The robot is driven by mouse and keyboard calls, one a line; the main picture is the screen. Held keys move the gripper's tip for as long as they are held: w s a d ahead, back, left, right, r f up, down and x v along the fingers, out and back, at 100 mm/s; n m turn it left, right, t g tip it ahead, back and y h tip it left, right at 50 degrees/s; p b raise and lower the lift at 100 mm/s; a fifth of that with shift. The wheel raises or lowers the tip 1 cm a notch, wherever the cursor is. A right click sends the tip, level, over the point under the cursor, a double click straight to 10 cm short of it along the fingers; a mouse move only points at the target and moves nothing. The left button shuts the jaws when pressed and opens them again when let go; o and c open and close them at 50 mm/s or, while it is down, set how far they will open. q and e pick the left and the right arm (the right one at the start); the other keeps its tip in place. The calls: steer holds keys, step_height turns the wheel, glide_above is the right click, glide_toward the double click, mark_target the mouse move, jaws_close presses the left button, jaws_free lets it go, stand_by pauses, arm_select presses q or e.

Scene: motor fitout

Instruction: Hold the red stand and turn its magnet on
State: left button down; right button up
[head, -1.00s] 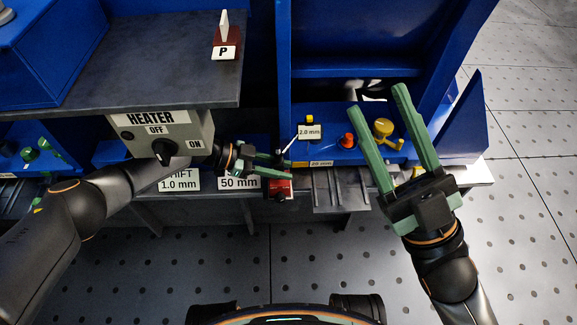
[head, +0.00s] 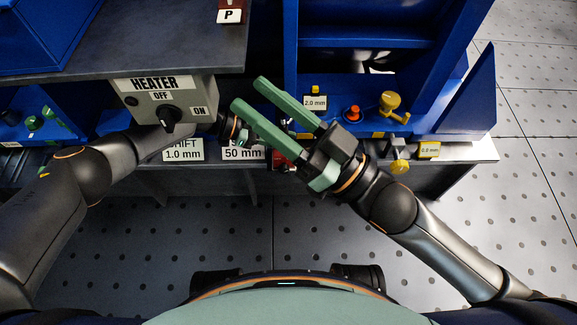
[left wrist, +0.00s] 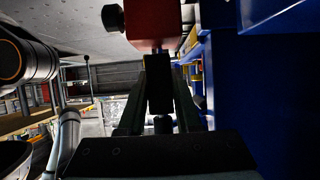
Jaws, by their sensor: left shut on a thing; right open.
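The red stand (head: 284,148) is mostly hidden behind my right gripper in the head view. In the left wrist view its red block (left wrist: 155,22) shows at the top, with a black knob (left wrist: 112,17) on its left side. My left gripper (left wrist: 160,88) is shut on the dark part below the red block. In the head view my left gripper's fingers are mostly covered by the right gripper. My right gripper (head: 250,95) is open and empty, above and in front of the stand, with its fingers pointing up and left. The magnet's state cannot be told.
A grey heater box (head: 165,105) with a black knob stands left of the grippers. Labelled plates, one reading 50 mm (head: 243,151), lie on the bench edge. A blue fixture (head: 355,150) with an orange knob (head: 352,113) and a yellow knob (head: 390,102) is at right.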

steer(key=a+f+m+g+h, duration=0.2)
steer(key=a+f+g, duration=0.3)
steer(key=f, duration=0.2)
steer(key=m+g+h, duration=0.3)
steer(key=m+h, duration=0.6)
steer(key=h, duration=0.2)
glide_toward(287, 169)
steer(key=x, duration=0.9)
steer(key=shift+a+f, duration=0.1)
steer(key=shift+f, duration=0.1)
steer(key=shift+c, duration=0.3)
jaws_close()
